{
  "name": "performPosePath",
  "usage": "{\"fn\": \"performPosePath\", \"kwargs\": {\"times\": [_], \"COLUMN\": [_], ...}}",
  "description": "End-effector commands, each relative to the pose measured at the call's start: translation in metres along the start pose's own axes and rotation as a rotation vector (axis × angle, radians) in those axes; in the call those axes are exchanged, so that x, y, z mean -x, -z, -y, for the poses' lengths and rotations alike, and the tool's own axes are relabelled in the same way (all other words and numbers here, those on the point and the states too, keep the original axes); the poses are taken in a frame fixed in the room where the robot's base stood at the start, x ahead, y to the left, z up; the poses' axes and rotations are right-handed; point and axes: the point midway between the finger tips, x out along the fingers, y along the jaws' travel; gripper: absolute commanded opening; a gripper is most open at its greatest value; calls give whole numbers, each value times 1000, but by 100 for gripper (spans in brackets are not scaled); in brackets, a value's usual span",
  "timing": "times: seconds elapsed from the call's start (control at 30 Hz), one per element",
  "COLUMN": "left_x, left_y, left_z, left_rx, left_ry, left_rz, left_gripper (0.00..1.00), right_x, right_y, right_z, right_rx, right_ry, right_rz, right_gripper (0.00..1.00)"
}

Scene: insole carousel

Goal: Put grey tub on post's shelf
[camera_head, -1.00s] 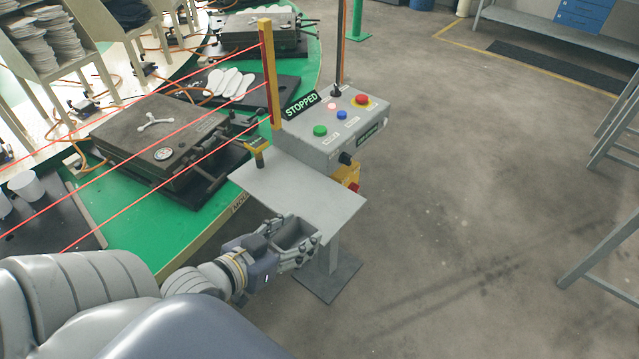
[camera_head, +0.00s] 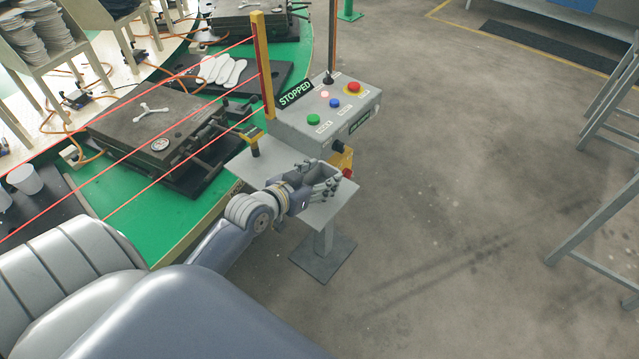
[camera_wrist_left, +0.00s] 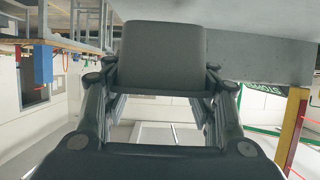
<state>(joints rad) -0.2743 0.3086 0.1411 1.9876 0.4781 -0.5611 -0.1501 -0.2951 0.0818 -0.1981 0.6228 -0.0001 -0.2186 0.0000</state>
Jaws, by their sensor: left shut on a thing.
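The grey tub (camera_head: 318,172) is between the fingers of my left gripper (camera_head: 322,184), which is shut on it. The tub also fills the upper middle of the left wrist view (camera_wrist_left: 160,55). In the head view the tub and gripper overlap the post's shelf (camera_head: 335,212), a flat grey plate below the control box. I cannot tell whether the tub touches the shelf or is held just above it. My right gripper is not in view.
The control box (camera_head: 325,128) with coloured buttons and a STOPPED sign stands behind the shelf. A yellow-handled tool (camera_head: 252,140) is at the shelf's left corner. Red beams cross the green carousel (camera_head: 190,225) at left. Open floor lies to the right.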

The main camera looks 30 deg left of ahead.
Motion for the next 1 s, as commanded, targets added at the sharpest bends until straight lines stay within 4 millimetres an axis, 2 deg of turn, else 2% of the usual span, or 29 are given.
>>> {"fn": "performPosePath", "kwargs": {"times": [0.23,0.63,0.67,0.73,1.0], "left_x": [-10,-12,-12,-12,-12], "left_y": [-28,-34,-34,-33,-33], "left_z": [0,0,0,0,0], "left_rx": [2,1,1,1,1], "left_ry": [0,0,0,0,0], "left_rz": [3,2,2,2,2], "left_gripper": [30,30,58,73,73], "right_x": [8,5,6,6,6], "right_y": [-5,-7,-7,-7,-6], "right_z": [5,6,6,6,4], "right_rx": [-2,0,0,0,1], "right_ry": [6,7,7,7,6], "right_rz": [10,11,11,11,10], "right_gripper": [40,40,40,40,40]}}
